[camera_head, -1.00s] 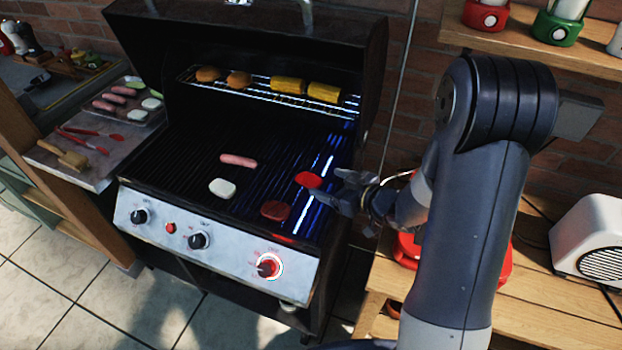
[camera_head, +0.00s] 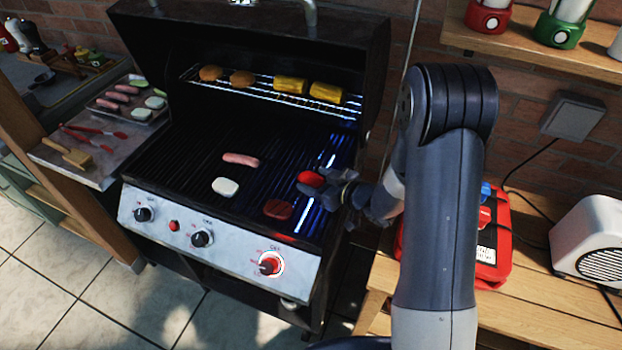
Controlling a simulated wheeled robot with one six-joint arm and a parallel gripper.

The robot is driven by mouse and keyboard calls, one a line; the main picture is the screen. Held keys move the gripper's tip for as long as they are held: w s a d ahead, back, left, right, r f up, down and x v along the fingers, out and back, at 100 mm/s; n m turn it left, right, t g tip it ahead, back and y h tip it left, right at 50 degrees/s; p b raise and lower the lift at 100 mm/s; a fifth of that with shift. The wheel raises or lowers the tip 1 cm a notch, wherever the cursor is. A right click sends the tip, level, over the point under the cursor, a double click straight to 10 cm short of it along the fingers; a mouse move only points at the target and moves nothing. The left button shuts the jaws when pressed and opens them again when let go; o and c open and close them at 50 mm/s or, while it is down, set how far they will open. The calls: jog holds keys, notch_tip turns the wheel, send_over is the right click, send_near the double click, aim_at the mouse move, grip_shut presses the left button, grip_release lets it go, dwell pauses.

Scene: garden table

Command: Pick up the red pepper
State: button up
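The red pepper (camera_head: 309,178) is a small, bright red piece lying on the right side of the black grill grate, by a lit blue-white burner strip. My gripper (camera_head: 318,183) reaches in from the right, low over the grate. Its two fingers look spread, and their tips are right at the pepper's right and front edge. I cannot tell whether they touch it. The grill (camera_head: 200,215) is open, with a silver control panel.
A dark red patty (camera_head: 278,209) lies just in front of the pepper. A pink sausage (camera_head: 241,159) and a white piece (camera_head: 225,187) lie to the left. A raised rack (camera_head: 262,93) holds corn and buns. A red case (camera_head: 490,250) stands on the wooden bench at right.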

jog(key=c, duration=0.9)
jog(key=shift+r, duration=0.15)
